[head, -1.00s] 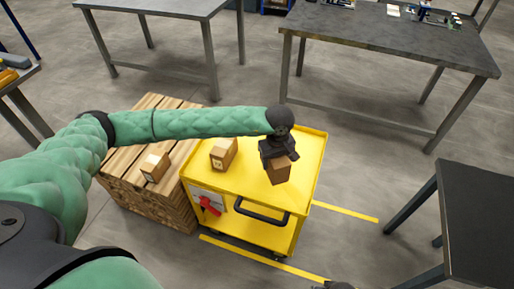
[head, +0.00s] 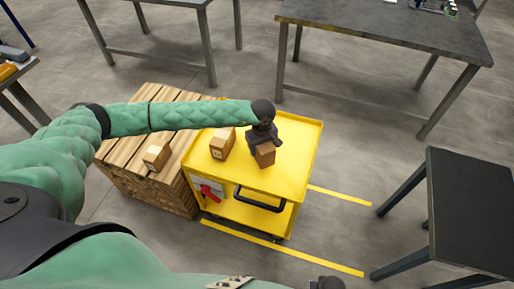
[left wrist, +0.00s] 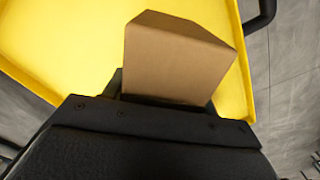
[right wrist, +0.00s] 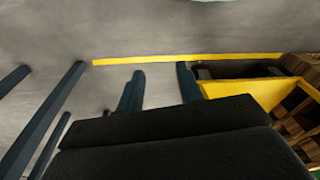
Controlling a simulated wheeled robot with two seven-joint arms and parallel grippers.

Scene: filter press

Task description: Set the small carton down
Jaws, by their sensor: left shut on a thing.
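A small brown carton (head: 265,154) is held by my left gripper (head: 264,140) over the top tray of a yellow cart (head: 296,150). In the left wrist view the carton (left wrist: 175,58) sticks out between the fingers, tilted in the picture, with yellow tray behind it. I cannot tell whether its underside touches the tray. A second carton (head: 222,143) stands on the tray to the left, apart from the held one. My right gripper (right wrist: 160,88) has its two fingers spread with nothing between them, off to the near right of the cart.
A wooden pallet stack (head: 146,183) with another carton (head: 157,155) stands against the cart's left side. The cart has a black handle (head: 260,201) and a raised rim. Grey tables (head: 385,32) stand behind, and a dark table (head: 468,215) at right. The tray's right part is clear.

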